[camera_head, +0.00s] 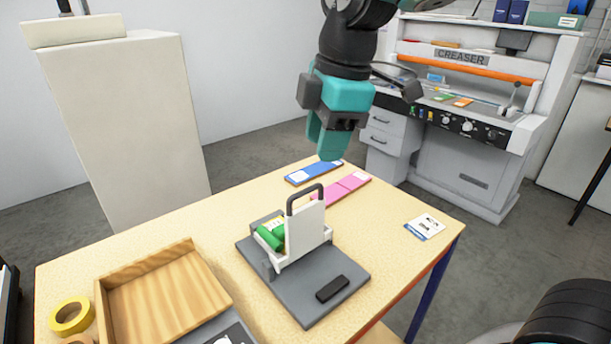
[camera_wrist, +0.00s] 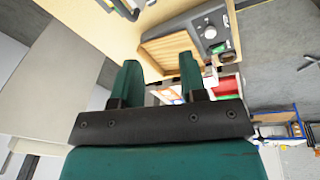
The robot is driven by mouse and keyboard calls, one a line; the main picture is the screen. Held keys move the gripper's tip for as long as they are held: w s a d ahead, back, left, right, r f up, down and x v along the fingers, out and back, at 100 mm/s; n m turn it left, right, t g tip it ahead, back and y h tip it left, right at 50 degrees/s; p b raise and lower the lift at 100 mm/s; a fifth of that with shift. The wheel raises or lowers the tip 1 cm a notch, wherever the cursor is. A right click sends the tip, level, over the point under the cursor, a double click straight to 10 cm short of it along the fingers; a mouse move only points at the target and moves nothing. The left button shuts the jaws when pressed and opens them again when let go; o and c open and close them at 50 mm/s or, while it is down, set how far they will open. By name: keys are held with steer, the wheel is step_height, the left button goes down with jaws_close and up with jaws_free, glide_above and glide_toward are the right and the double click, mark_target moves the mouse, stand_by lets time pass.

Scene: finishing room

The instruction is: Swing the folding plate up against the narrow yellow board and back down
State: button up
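A white folding plate (camera_head: 306,231) with a black loop handle (camera_head: 305,190) stands roughly upright on a grey base (camera_head: 300,292) on the table. A yellow patch (camera_head: 279,227), perhaps the narrow yellow board, shows just left of the plate beside a green roll (camera_head: 269,238). The plate hides most of it, so I cannot tell whether they touch. My gripper (camera_head: 329,150) hangs empty, fingers down, beyond and above the plate, apart from it. In the wrist view my gripper's two fingers (camera_wrist: 160,75) are spread with nothing between them.
A blue board (camera_head: 313,172) and a pink board (camera_head: 341,188) lie at the table's far edge. A black block (camera_head: 332,288) sits on the base. A wooden tray (camera_head: 165,295) and yellow tape roll (camera_head: 71,316) are at left, a white card (camera_head: 425,227) at right. A creaser machine (camera_head: 461,125) stands behind.

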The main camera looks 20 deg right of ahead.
steer(key=w+d+r+n+h, duration=0.1)
steer(key=w+d+r+n, duration=0.1)
steer(key=w+r+n, duration=0.25)
steer(key=p, duration=0.4)
glide_toward(308, 188)
steer(key=f, duration=0.5)
steer(key=w+f, duration=0.1)
steer(key=f, duration=0.2)
steer(key=shift+a+f, duration=0.25)
steer(key=shift+c, duration=0.4)
jaws_close()
